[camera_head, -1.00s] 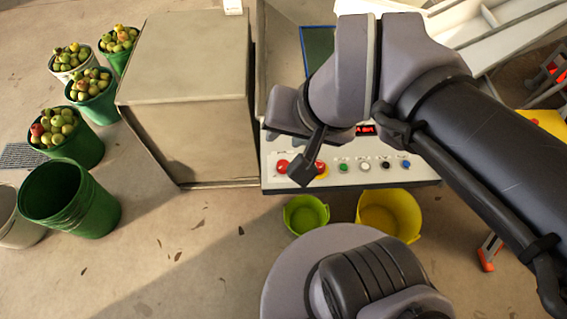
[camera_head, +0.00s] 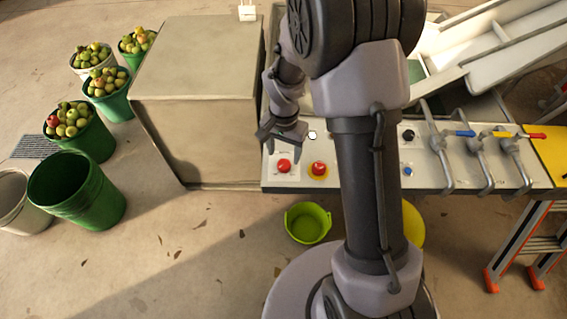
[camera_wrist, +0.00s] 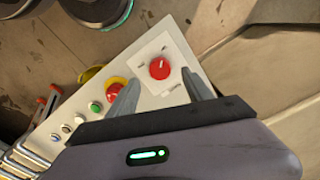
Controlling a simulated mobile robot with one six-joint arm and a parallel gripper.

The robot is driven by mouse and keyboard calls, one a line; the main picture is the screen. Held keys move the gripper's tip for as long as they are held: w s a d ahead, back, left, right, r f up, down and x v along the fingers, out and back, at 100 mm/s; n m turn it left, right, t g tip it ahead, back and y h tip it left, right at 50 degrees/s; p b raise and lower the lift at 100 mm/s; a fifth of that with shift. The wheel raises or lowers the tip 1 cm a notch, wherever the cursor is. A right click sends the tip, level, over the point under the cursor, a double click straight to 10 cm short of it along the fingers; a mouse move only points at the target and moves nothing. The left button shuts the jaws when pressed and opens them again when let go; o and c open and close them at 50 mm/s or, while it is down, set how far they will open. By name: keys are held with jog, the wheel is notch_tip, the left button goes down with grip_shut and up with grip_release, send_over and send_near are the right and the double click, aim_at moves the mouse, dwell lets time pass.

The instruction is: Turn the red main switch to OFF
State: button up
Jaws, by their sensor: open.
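The red main switch (camera_head: 284,166) is a round red knob on a white square plate at the left end of the control panel. The wrist view shows the knob (camera_wrist: 159,68) with a small pale mark on its rim; the plate's lettering is too small to read. My gripper (camera_head: 282,143) is just behind the switch in the head view. In the wrist view my gripper (camera_wrist: 160,79) is open, its fingers pointing towards the switch with the knob between their tips in the picture. I cannot tell whether they touch it. Nothing is held.
A red mushroom button (camera_head: 318,168) on a yellow ring sits just right of the switch. Pipes with levers (camera_head: 480,150) stand further right. A large grey box (camera_head: 205,130) adjoins the panel's left. A lime tub (camera_head: 307,222) stands on the floor in front.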

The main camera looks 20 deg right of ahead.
aim_at(284, 163)
notch_tip(284, 163, down, 5)
jog(key=shift+r+b, duration=0.1)
jog(key=shift+b, duration=0.5)
grip_shut()
